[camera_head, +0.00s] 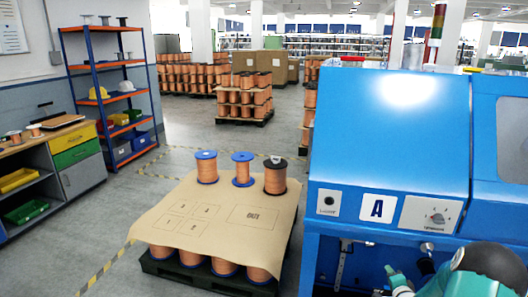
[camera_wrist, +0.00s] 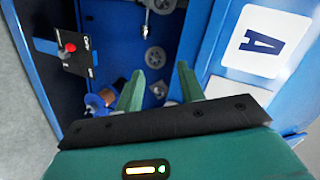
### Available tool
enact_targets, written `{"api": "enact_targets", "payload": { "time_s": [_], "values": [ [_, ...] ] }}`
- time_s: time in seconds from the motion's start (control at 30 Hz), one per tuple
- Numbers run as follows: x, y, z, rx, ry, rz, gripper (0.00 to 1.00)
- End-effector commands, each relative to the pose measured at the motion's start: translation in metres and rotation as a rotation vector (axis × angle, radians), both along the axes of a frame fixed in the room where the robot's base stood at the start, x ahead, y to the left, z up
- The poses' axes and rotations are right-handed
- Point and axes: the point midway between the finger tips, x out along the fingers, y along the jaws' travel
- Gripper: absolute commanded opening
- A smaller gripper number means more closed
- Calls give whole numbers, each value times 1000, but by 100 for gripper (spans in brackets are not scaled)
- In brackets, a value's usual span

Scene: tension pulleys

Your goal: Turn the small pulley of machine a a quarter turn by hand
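Machine A (camera_head: 390,130) is the blue cabinet at the right of the head view, with its A label (camera_head: 377,208). In the wrist view, its open bay shows a grey spoked pulley (camera_wrist: 154,58) and a smaller grey wheel (camera_wrist: 158,91) below it. I cannot tell for certain which is the small pulley. My gripper (camera_wrist: 160,69) is open, with two green fingers apart and nothing seen between them. The pulley shows beyond the gap between the fingertips, and contact is not visible. In the head view, my gripper (camera_head: 392,275) is at the lower right, before the bay.
A blue-flanged copper spool (camera_wrist: 98,102) and a plate with a red button (camera_wrist: 70,47) are inside the bay. A tension dial (camera_head: 437,218) is on the front panel. A pallet (camera_head: 190,268) with copper spools stands left of the machine. Open floor lies further left.

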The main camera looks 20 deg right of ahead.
Motion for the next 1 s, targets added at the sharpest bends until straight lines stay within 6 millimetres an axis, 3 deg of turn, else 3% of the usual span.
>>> {"api": "enact_targets", "payload": {
  "time_s": [0.03,0.2,0.47,0.77,1.0],
  "values": [
    [13,13,23,-49,49,32,39],
    [36,56,80,-191,221,115,39],
    [44,138,164,-384,448,249,39],
    [10,245,245,-558,651,425,39],
    [-48,330,289,-662,770,608,39]
  ]
}}
